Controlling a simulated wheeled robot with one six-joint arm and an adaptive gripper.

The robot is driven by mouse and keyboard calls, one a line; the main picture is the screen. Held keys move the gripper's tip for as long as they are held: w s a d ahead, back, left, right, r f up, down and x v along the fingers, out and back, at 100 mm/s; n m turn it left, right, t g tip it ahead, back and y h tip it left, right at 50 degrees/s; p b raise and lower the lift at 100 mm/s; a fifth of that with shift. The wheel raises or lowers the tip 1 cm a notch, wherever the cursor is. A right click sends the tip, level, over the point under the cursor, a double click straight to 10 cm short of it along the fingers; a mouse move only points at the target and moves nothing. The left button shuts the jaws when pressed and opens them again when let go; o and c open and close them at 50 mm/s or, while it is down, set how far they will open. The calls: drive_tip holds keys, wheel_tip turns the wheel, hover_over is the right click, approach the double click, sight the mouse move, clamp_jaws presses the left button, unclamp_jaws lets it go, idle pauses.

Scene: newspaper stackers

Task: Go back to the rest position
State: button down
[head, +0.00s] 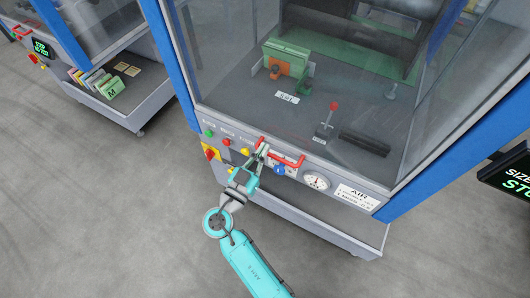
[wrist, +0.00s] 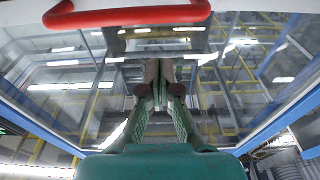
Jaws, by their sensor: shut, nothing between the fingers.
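My gripper (head: 262,152) is at the front of the stacker cabinet, close to the red handle (head: 281,154) on its front edge. In the wrist view my gripper (wrist: 160,84) points at glass, with its fingers together and nothing between them. The red handle shows across the top left of the wrist view (wrist: 125,14), beside the fingers. I cannot tell whether the gripper touches it.
The front panel has a yellow button (head: 245,152), a red-and-yellow stop (head: 210,153), a blue knob (head: 279,170) and a gauge (head: 316,181). A second cabinet (head: 140,107) stands at left. A sign (head: 508,180) is at right. Grey floor (head: 120,220) is clear at lower left.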

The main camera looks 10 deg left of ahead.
drive_tip(key=r+v, duration=0.1)
drive_tip(key=v, duration=0.6)
drive_tip(key=shift+s+f, duration=0.4)
